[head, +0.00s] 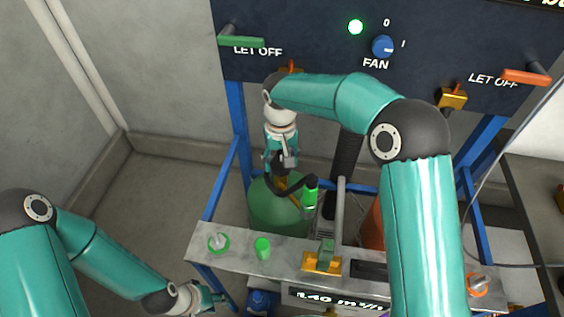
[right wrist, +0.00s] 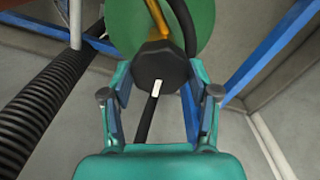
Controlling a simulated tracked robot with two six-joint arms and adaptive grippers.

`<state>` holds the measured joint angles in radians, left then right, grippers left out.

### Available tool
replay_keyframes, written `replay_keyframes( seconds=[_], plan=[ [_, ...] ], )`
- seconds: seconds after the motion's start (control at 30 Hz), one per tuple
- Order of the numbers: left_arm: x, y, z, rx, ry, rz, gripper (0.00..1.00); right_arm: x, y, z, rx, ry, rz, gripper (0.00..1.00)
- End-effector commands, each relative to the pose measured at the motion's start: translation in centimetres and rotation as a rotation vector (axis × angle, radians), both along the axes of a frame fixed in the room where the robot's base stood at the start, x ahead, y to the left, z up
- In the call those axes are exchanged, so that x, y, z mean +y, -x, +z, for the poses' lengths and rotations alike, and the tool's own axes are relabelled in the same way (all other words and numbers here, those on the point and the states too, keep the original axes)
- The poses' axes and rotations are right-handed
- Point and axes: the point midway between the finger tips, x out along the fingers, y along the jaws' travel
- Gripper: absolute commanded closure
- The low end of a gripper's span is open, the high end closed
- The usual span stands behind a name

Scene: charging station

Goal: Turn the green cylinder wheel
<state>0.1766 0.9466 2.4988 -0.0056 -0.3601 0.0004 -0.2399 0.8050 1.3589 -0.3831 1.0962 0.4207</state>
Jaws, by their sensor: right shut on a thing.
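The green cylinder (head: 277,212) stands behind the grey bench, under the dark panel. It also shows in the right wrist view (right wrist: 200,18). Its wheel is a black faceted knob with a white mark (right wrist: 161,70). My right gripper (head: 281,163) reaches down to the top of the cylinder. In the right wrist view its two fingers (right wrist: 159,90) sit on either side of the wheel, shut on it. My left gripper (head: 207,298) is low at the left, beside the bench and away from the cylinder; its finger opening is too small to make out.
The panel (head: 310,55) carries a lit green lamp (head: 356,27), a blue FAN knob (head: 383,46), and green (head: 242,41) and orange (head: 526,77) handles. A black hose (right wrist: 40,110) runs beside the cylinder. The grey bench (head: 290,250) holds small green fittings. Blue frame posts stand close by.

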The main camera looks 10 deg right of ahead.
Motion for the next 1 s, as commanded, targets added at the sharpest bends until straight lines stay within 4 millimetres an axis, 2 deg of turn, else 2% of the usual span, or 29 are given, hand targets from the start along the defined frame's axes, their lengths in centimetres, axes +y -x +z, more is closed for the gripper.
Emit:
replay_keyframes(
  seconds=[0.3, 0.83, 0.87, 1.0],
  plan=[
    [0.00, 0.00, -0.48, 0.000, 0.000, 0.000, 0.60, 0.03, -0.07, 0.04, -0.003, -0.002, -0.140, 0.75],
    [0.00, -0.01, -0.51, 0.000, 0.000, 0.000, 0.60, -0.04, -0.09, 0.10, -0.003, -0.002, -0.171, 0.74],
    [0.00, 0.00, -0.51, 0.000, 0.000, 0.000, 0.60, -0.04, -0.09, 0.10, -0.003, -0.002, -0.171, 0.38],
    [0.00, 0.00, -0.51, 0.000, 0.000, 0.000, 0.60, -0.05, -0.07, 0.08, -0.003, -0.001, -0.170, 0.15]
  ],
)
